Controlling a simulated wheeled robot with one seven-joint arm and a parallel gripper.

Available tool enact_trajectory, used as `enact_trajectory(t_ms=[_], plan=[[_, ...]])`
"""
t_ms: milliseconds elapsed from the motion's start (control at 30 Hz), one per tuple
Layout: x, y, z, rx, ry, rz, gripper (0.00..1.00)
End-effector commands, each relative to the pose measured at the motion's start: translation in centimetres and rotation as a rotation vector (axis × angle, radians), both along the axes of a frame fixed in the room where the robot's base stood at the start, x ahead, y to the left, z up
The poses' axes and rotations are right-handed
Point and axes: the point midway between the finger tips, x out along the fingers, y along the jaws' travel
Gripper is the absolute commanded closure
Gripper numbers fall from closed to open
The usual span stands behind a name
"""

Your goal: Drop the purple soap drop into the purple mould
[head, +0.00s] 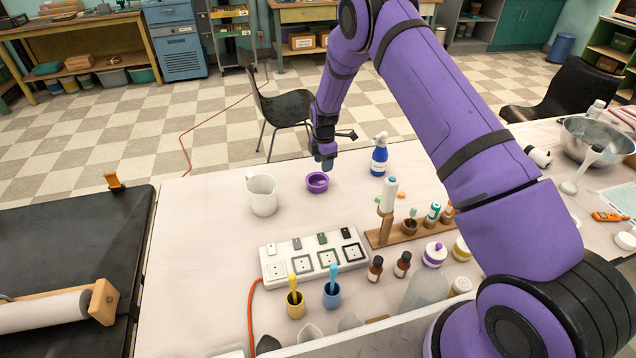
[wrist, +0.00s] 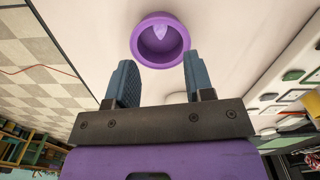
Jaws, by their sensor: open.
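The purple mould (head: 317,187) is a small round cup standing upright on the pale table; it also shows in the wrist view (wrist: 142,47), beyond my fingertips. The soap drop (wrist: 160,33), pale purple and pointed, lies inside the mould's hollow. In the head view the drop is too small to make out clearly. My gripper (head: 327,166) is above and just behind the mould. In the wrist view my gripper (wrist: 159,68) has its two blue-grey fingers wide apart, with nothing between them, and apart from the drop.
A white jug (head: 262,196) stands left of the mould, and a blue bottle (head: 379,160) to its right. In front are a white socket strip (head: 310,265) and a wooden rack (head: 385,238) with small bottles. The table left of the jug is clear.

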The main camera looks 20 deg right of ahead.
Motion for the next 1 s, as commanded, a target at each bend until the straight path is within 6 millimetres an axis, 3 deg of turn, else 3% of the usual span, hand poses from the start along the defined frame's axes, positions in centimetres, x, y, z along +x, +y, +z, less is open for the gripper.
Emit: enact_trajectory(t_ms=[167, 600, 800, 1000], plan=[[0.1, 0.0, 1.2, 0.002, -0.003, 0.0, 0.52], [0.1, 0.0, 8.8, 0.001, -0.003, 0.0, 0.52], [0.0, 0.0, 10.5, 0.0, -0.001, 0.0, 0.52], [0.0, 0.0, 10.8, 0.0, 0.0, 0.0, 0.52]])
